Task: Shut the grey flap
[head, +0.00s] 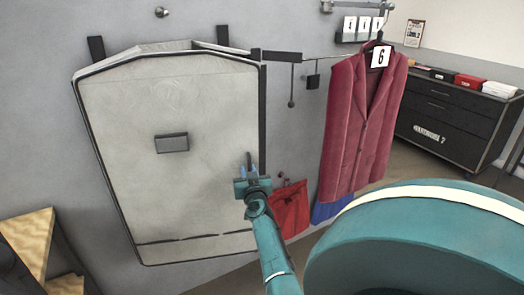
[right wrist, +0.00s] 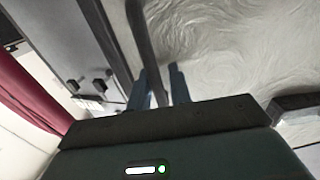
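The grey flap (head: 170,105) is a large pale panel with a dark rim on the grey wall. It has a small dark handle block (head: 172,143) at its middle, part of which also shows in the right wrist view (right wrist: 298,104). A strip of depth shows behind its top edge; how far it stands from its frame is hard to tell. My right gripper (head: 249,162) is at the flap's right edge, below handle height. In the right wrist view its two fingers (right wrist: 162,86) are apart, with a dark bar reaching between them; contact is unclear. My left gripper is out of view.
A maroon coat (head: 345,130) with a number 6 tag hangs right of the flap. Red cloth (head: 290,208) hangs beside my right gripper. A dark drawer cabinet (head: 452,115) stands at the right. Wooden steps (head: 30,235) are at lower left.

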